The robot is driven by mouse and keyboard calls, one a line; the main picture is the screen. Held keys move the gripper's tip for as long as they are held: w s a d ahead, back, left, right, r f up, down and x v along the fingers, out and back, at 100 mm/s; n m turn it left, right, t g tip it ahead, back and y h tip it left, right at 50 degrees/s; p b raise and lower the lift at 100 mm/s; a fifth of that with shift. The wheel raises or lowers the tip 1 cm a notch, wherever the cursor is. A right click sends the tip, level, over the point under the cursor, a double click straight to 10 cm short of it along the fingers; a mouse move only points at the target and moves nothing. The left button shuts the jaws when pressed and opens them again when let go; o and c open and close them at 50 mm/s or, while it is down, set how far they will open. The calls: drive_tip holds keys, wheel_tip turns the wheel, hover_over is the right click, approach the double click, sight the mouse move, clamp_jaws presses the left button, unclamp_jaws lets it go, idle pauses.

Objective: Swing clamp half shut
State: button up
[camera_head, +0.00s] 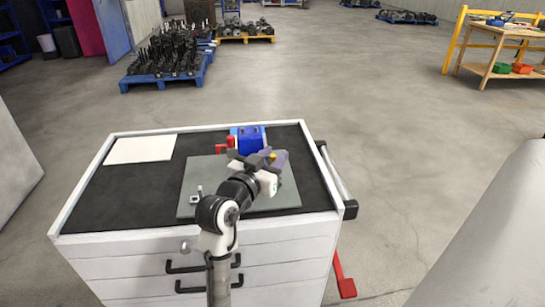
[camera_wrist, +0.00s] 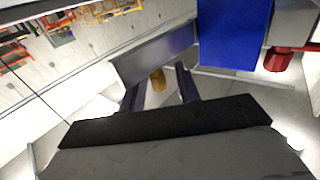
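A swing clamp stands on the grey plate (camera_head: 192,177). Its blue body (camera_head: 248,138) shows behind my gripper and fills the upper right of the wrist view (camera_wrist: 233,33). A grey-purple bar (camera_wrist: 155,53), seemingly its arm, reaches left from the body. A yellow knob or tip (camera_head: 272,155) shows beside my gripper. In the wrist view, the yellow piece (camera_wrist: 157,79) lies between my gripper's (camera_wrist: 160,76) two dark fingers. The fingers are apart, with gaps visible beside the yellow piece. Whether either finger touches the bar is unclear.
A red part (camera_head: 228,143) sits beside the blue body. A small metal fitting (camera_head: 196,195) stands on the plate's left. A white sheet (camera_head: 140,149) lies at the back left of the drawer cabinet's (camera_head: 200,232) dark top. The front left of the top is clear.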

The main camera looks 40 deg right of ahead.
drive_tip(key=b+v, duration=0.3)
drive_tip(key=v, duration=1.1)
drive_tip(key=shift+d, duration=0.1)
